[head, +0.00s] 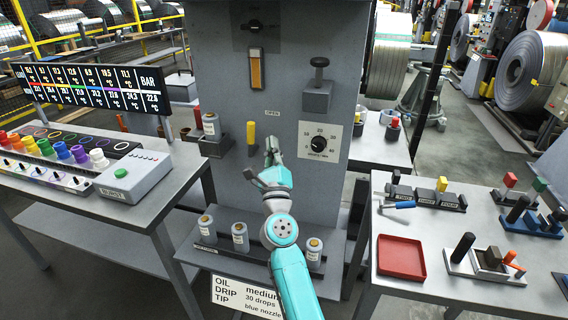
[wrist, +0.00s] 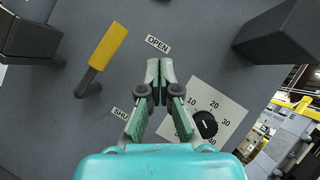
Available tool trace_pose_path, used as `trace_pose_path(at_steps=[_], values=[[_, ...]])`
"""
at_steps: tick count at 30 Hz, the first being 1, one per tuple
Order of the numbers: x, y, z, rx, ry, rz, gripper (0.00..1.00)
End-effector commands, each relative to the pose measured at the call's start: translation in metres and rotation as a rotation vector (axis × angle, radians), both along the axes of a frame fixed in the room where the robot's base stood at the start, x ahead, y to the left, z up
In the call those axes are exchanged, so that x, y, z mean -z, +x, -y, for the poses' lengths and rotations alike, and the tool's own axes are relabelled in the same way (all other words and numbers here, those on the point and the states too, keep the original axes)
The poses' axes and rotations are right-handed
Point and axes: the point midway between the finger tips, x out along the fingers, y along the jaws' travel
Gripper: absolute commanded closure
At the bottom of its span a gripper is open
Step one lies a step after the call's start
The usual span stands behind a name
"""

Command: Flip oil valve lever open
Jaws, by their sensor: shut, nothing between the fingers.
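The oil valve lever has a yellow handle (head: 251,132) on a grey stem, standing upright on the grey panel (head: 215,55) in the head view. The yellow handle also shows in the wrist view (wrist: 109,47), tilted to the upper right. The OPEN label (wrist: 158,43) is right of the handle's top. A lower label (wrist: 121,113), partly hidden by my finger, reads SHU. My gripper (head: 272,150) is in front of the panel, right of the lever. In the wrist view my gripper (wrist: 159,78) is shut and empty, apart from the lever. Its gap to the panel is unclear.
A dial (head: 319,143) is close right of my gripper. A grey block with a black knob (head: 317,95) juts out above it. A bottle holder (head: 215,146) juts out left of the lever. Several small bottles (head: 240,237) stand on the shelf below.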

Motion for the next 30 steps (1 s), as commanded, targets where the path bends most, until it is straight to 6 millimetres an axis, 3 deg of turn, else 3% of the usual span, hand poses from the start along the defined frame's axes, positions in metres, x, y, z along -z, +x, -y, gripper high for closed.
trace_pose_path(at_steps=[6, 12, 27, 30], values=[[0.002, -0.040, 0.011, 0.000, 0.001, 0.001, 1.00], [0.004, -0.064, 0.016, 0.001, 0.001, 0.000, 1.00], [0.004, -0.072, 0.019, 0.002, -0.001, 0.000, 1.00], [0.012, -0.076, 0.022, 0.015, -0.021, -0.006, 1.00]])
